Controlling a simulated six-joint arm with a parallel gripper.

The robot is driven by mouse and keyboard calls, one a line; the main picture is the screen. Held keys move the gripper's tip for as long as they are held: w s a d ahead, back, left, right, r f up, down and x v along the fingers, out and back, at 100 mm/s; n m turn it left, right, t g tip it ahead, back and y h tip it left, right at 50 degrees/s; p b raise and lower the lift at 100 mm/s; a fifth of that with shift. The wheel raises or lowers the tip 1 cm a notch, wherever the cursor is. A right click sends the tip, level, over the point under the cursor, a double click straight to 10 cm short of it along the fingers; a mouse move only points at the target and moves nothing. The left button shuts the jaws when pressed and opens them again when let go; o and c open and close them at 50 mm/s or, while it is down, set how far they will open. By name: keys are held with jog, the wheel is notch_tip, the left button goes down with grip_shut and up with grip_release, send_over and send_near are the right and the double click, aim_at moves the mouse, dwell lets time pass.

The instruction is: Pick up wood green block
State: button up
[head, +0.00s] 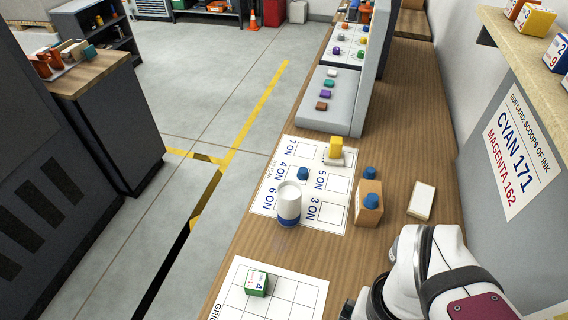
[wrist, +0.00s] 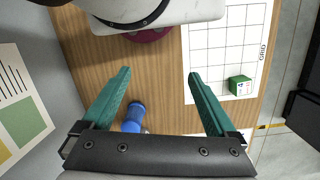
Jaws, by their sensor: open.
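The green block (head: 257,283) is a small cube with a white printed label on top. It sits on a white grid sheet (head: 290,309) at the near end of the bench in the head view. In the wrist view the green block (wrist: 240,85) lies on the sheet, to the right of both fingers. My gripper (wrist: 158,73) has two teal fingers, spread wide apart with nothing held between them. The fingers are outside the head view, where only my white arm shows at the lower right.
A white cup with a blue band (head: 289,204) stands on the numbered sheet (head: 270,170). A wooden box with blue knobs (head: 368,208) and a white card block (head: 422,201) are to its right. A shelf (head: 520,45) overhangs the right side. Bare wood lies around the grid sheet.

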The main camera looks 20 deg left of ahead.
notch_tip(320, 180, down, 4)
jog(key=w+n+h, duration=0.2)
jog(key=n+h, duration=0.4)
jog(key=n, duration=0.4)
jog(key=n+t+y, duration=0.7)
jog(key=n+t, duration=0.8)
jog(key=n, duration=1.4)
send_near(259, 272)
jog(key=shift+n, duration=0.3)
jog(key=x, duration=0.4)
jog(key=f+x, duration=0.1)
jog(key=x, duration=0.6)
jog(key=shift+a+f, duration=0.15)
jog(key=shift+f, duration=0.35)
jog(key=c, duration=1.4)
